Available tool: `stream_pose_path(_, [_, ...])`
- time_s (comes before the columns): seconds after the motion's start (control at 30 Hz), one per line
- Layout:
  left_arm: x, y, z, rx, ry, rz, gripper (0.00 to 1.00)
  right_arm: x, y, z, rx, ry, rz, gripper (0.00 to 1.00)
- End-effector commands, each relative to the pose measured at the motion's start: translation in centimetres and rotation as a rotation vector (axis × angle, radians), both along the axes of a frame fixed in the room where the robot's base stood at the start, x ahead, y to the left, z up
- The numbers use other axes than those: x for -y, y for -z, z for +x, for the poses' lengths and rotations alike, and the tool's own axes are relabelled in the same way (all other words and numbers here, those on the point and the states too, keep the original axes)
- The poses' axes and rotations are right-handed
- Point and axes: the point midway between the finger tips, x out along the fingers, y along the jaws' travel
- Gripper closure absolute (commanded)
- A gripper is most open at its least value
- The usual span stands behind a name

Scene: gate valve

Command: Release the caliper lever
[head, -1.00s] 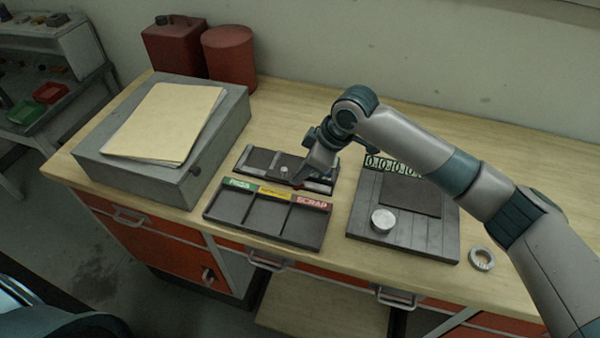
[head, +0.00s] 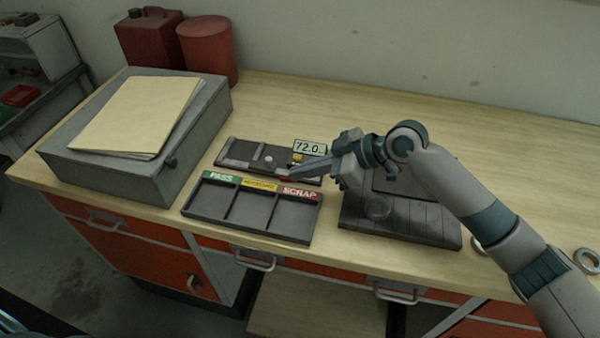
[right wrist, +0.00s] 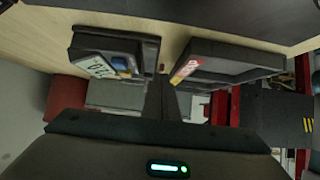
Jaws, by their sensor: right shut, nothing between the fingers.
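The caliper (head: 236,152) lies in a dark flat holder behind the sorting tray. Its small display (head: 310,147) reads about 72.0, and a small yellow part shows below it. My right gripper (head: 288,178) is shut and empty, with its long fingers pointing left across the caliper's right end, by a small red spot. I cannot tell whether the fingertips touch the lever, and the lever itself is not clear. In the right wrist view the shut fingers (right wrist: 160,97) are beside the display (right wrist: 98,67). My left gripper is not in view.
The sorting tray (head: 233,215) with PASS, yellow and SCRAP labels stands in front. A grey box (head: 140,171) with a folder is at left, red containers behind. A dark plate (head: 400,225) with a round disc is at right; a metal ring (head: 587,260) lies beyond it.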

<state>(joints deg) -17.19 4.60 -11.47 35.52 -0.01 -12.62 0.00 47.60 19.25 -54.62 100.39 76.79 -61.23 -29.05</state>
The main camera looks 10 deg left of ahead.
Motion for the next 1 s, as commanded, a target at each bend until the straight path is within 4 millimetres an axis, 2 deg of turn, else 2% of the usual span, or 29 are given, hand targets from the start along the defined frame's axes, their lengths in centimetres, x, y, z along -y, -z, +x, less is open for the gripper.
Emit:
stream_pose_path(0.33, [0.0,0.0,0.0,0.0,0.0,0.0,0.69,-0.1,0.0,0.0,0.0,0.0,-0.002,1.0])
stream_pose_path(0.73, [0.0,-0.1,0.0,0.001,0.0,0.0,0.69,-1.4,-0.1,0.1,-0.001,0.001,-0.002,1.0])
stream_pose_path(1.0, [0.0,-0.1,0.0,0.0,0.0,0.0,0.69,-1.6,-0.1,0.1,-0.001,0.001,-0.002,1.0])
